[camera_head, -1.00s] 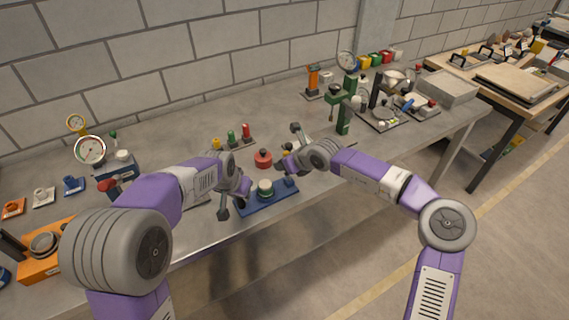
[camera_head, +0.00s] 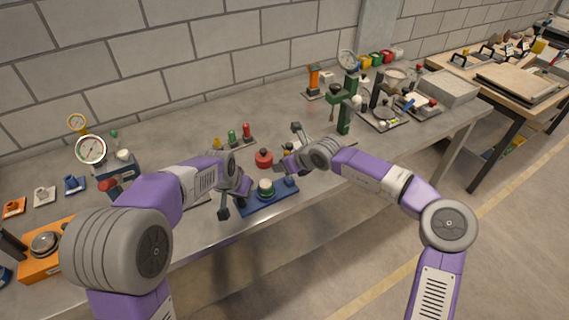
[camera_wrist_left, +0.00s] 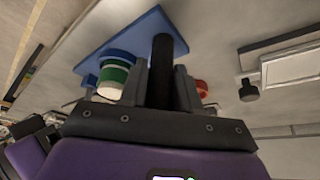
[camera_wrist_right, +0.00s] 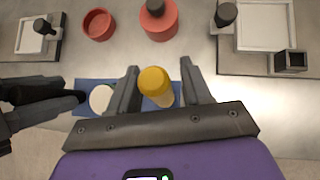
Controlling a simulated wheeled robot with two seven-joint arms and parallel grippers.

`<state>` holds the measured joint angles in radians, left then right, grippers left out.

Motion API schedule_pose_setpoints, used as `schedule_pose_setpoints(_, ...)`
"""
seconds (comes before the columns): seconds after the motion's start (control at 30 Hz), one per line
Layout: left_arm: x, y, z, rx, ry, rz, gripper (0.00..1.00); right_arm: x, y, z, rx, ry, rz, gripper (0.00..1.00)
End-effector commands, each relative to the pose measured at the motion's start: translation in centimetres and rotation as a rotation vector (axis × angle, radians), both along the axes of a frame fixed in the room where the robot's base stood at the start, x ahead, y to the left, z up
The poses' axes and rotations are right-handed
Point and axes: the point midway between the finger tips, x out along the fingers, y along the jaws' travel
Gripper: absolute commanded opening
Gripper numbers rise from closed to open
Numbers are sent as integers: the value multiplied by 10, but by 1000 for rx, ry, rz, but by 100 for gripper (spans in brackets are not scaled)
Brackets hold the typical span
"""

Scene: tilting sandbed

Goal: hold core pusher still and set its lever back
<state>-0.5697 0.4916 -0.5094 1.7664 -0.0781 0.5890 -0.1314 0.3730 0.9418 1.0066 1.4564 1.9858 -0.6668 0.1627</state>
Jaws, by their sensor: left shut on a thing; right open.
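The core pusher, a blue base plate (camera_head: 256,208) with a green-and-white round piece (camera_head: 265,186), sits at the table's front edge. In the left wrist view the blue plate (camera_wrist_left: 118,42) and the green-and-white piece (camera_wrist_left: 113,78) show beside a dark post (camera_wrist_left: 162,55). My left gripper (camera_wrist_left: 162,88) is shut on this dark post, which stands at the plate. My right gripper (camera_wrist_right: 160,82) is open, with a yellow-topped upright knob (camera_wrist_right: 155,82) between its fingers and apart from them. Whether that knob belongs to the pusher's lever is unclear. My left fingers show at the right wrist view's left edge.
A red round piece (camera_head: 264,158) stands just behind the pusher, with green and red pegs (camera_head: 239,135) behind it. A gauge unit (camera_head: 91,150) is at left and a green stand (camera_head: 345,112) at right. The table's back middle is clear.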

Motion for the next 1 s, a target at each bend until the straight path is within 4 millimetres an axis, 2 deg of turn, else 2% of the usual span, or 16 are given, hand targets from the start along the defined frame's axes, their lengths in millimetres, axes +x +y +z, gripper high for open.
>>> schedule_pose_setpoints(0.53, 0, 1, 1, 0, -1, 1, 0, -51, -49, 71, -1, -1, -3, 48)
schedule_pose_setpoints(0.73, 0, 1, 0, 1, 0, 1, 0, -60, -55, 82, -1, 1, 1, 48)
schedule_pose_setpoints(1.0, 0, 1, 0, 1, 0, 0, 0, -61, -55, 83, -1, 2, 2, 48)
